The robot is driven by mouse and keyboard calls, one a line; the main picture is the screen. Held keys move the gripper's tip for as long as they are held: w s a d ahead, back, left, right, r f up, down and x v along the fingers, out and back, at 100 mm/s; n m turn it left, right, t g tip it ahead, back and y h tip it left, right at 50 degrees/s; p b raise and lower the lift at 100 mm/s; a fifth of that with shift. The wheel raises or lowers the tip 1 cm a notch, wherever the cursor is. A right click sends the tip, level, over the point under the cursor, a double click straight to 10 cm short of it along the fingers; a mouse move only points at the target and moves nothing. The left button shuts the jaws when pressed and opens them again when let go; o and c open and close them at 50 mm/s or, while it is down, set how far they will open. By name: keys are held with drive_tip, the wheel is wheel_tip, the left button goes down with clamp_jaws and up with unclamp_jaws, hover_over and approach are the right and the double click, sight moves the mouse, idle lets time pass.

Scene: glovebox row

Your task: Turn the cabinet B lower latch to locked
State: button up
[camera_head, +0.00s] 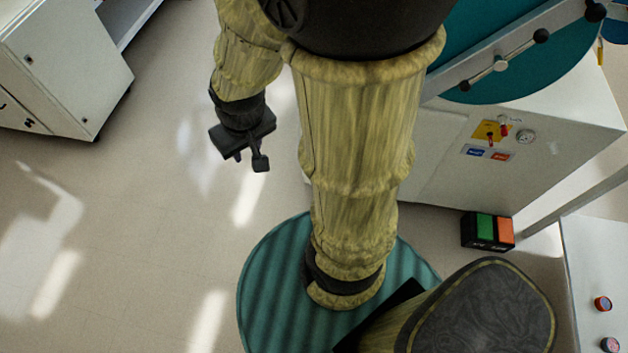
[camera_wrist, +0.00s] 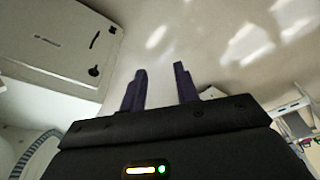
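My gripper (camera_head: 250,162) hangs over bare floor left of the picture's middle in the head view. In the wrist view my gripper (camera_wrist: 160,82) has its two dark fingers apart with nothing between them, so it is open. A white cabinet (camera_head: 75,60) stands at the upper left, with small dark fittings near its lower left edge. In the wrist view a pale cabinet face (camera_wrist: 55,45) carries a curved dark handle (camera_wrist: 95,38) and a dark latch-like fitting (camera_wrist: 94,70). It is apart from the fingers. I cannot read its label or tell whether it is cabinet B.
A white unit (camera_head: 560,140) with a teal round door (camera_head: 540,60), a barred handle and a small yellow plate (camera_head: 490,130) stands at the right. A green and orange box (camera_head: 487,230) lies on the floor beside it. A bench (camera_head: 597,260) with knobs is far right. Left floor is clear.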

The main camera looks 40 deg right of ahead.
drive_tip(key=w+d+f+t+h+b, duration=0.1)
drive_tip(key=w+f+b, duration=0.55)
drive_tip(key=f, duration=0.65)
drive_tip(key=w+d+f+h+b, duration=0.1)
drive_tip(key=w+f+b, duration=0.3)
drive_tip(key=f+b, duration=0.75)
drive_tip(key=w+d+f+t+h+b, duration=0.1)
drive_tip(key=w+f+b, duration=0.5)
drive_tip(key=f, duration=0.9)
drive_tip(key=d+f+n+h+b, duration=0.1)
drive_tip(key=d+f+h+b, duration=0.3)
drive_tip(key=f+b, duration=0.6)
drive_tip(key=s+d+f+n+h+b, duration=0.1)
drive_tip(key=d+f+h+b, duration=0.4)
drive_tip(key=f+b, duration=0.5)
drive_tip(key=d+f+n+t+h+b, duration=0.1)
drive_tip(key=d+f+h+b, duration=0.3)
drive_tip(key=f+b, duration=0.6)
wheel_tip(320, 180, down, 10)
drive_tip(key=shift+s+d+f+n+h, duration=0.2)
drive_tip(key=shift+s+d+n+h, duration=0.15)
drive_tip(key=shift+h, duration=0.25)
